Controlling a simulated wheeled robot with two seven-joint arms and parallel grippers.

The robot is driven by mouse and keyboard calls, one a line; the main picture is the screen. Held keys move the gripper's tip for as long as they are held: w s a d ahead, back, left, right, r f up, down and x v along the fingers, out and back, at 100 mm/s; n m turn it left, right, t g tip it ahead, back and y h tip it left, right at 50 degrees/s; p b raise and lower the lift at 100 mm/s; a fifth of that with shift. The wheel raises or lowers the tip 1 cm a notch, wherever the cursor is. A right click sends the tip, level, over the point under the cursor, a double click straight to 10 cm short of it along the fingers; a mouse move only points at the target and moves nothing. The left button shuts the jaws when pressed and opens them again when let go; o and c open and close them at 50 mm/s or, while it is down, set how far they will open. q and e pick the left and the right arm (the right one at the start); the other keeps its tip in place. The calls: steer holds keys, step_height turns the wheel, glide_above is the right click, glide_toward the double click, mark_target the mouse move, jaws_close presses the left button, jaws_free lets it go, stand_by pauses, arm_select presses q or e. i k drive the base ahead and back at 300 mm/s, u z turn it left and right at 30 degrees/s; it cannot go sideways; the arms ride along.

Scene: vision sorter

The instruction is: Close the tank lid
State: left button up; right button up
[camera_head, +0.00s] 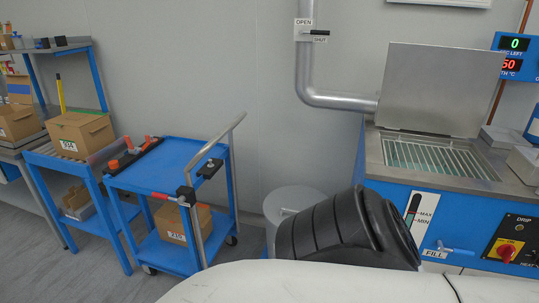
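The tank lid (434,88) is a flat grey metal plate. It stands up, tilted slightly back, at the rear of the tank at the right. The tank (379,160) has a steel top and a blue front, and its opening is uncovered. A wire grid or basket (436,159) shows inside the opening. Neither of my grippers is in view. Black and white parts of my own body cover the lower middle and part of the tank's front.
A pipe (303,60) with a valve runs down the wall to the tank. A blue cart (160,165) with a metal handle and a box stands at left. A grey bin (295,197) stands beside the tank. A fill tap (455,249) sticks out in front.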

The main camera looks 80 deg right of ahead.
mark_target(446, 90)
steer(key=i, duration=1.1)
steer(key=z, duration=3.7)
steer(key=i, duration=0.9)
steer(key=z, duration=0.8)
